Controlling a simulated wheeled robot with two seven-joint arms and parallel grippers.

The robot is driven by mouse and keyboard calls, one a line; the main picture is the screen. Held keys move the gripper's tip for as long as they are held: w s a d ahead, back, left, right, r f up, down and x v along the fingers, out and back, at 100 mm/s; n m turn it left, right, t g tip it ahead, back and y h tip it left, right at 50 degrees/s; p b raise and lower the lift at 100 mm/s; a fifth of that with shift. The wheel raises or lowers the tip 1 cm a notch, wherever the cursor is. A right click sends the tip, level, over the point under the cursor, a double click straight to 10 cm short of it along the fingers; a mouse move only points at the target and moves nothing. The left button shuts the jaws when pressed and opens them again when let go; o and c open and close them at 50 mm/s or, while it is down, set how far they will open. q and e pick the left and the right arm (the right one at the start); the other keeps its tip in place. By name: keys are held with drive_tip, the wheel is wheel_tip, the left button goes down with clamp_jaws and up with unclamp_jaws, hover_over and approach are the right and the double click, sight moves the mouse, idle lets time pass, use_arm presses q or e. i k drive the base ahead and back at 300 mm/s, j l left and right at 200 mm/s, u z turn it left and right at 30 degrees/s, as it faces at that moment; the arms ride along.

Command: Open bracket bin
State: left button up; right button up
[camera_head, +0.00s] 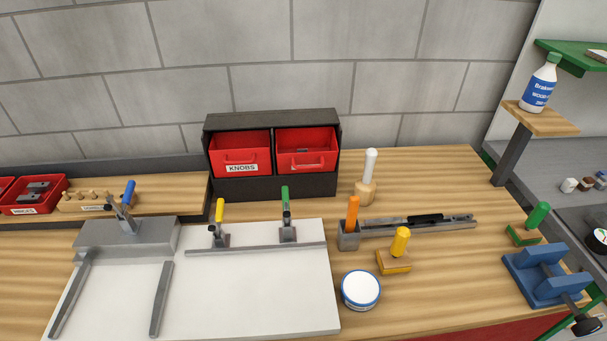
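A black cabinet (273,187) stands at the back of the bench against the wall and holds two red bins side by side. The left bin (227,146) has a red handle and a white label reading KNOBS. The right bin (320,142) has a similar handle, and I see no readable label on it. Something small and greyish shows near the middle of the right bin, too small to identify. I cannot tell for certain which bin is the bracket bin, or how far either is pulled out. Neither of my grippers is in view.
A white board (265,290) with toggle clamps lies in front of the cabinet. A white-handled tool (370,165), a grey rail fixture (400,229), a yellow-handled block (398,260) and a round tin (360,289) stand to the right. A small red tray (52,200) sits far left.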

sight(321, 142)
drive_tip(key=l+u, duration=0.2)
drive_tip(key=l, duration=0.85)
drive_tip(key=l+u, duration=0.15)
drive_tip(key=l, duration=0.9)
